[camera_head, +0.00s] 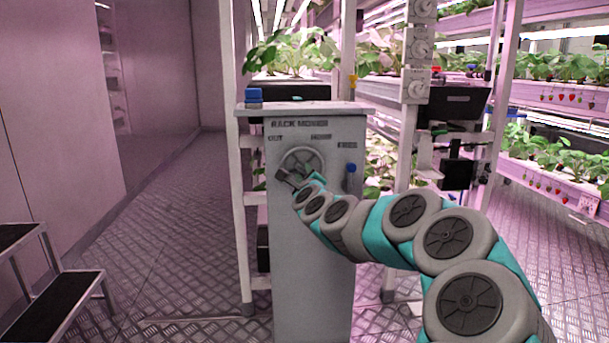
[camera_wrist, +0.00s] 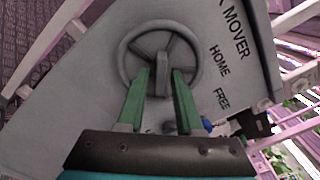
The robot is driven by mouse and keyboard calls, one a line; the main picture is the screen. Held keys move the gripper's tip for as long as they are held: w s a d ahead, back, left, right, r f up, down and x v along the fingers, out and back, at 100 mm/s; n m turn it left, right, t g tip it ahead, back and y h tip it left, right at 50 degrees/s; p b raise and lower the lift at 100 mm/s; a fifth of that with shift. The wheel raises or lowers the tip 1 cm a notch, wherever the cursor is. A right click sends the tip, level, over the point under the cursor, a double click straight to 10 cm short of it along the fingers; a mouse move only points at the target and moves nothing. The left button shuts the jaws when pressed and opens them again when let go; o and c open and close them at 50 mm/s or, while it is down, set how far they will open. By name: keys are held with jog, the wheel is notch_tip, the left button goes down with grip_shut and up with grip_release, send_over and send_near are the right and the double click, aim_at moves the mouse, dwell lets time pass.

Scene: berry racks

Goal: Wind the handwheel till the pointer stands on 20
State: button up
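The grey handwheel (camera_head: 303,152) is on the front of a grey cabinet (camera_head: 315,250) lettered "RACK MOVER". In the wrist view the wheel's rim (camera_wrist: 127,66) and spokes show beyond my fingers. My gripper (camera_head: 286,178) is at the wheel's lower left in the head view. In the wrist view my gripper's (camera_wrist: 160,76) two green fingers stand apart, with a grey upright part of the wheel, perhaps its handle, between them. Gaps seem to show beside that part; contact is unclear. I cannot make out a pointer or the number 20 in either view.
A blue-topped lever (camera_head: 351,170) stands right of the wheel under "FREE". Plant racks (camera_head: 560,180) are behind and to the right. Black steps (camera_head: 55,305) are at the lower left. The patterned floor (camera_head: 180,240) left of the cabinet is clear.

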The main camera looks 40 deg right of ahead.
grip_shut()
jog(key=shift+n, duration=0.3)
dwell(0.3)
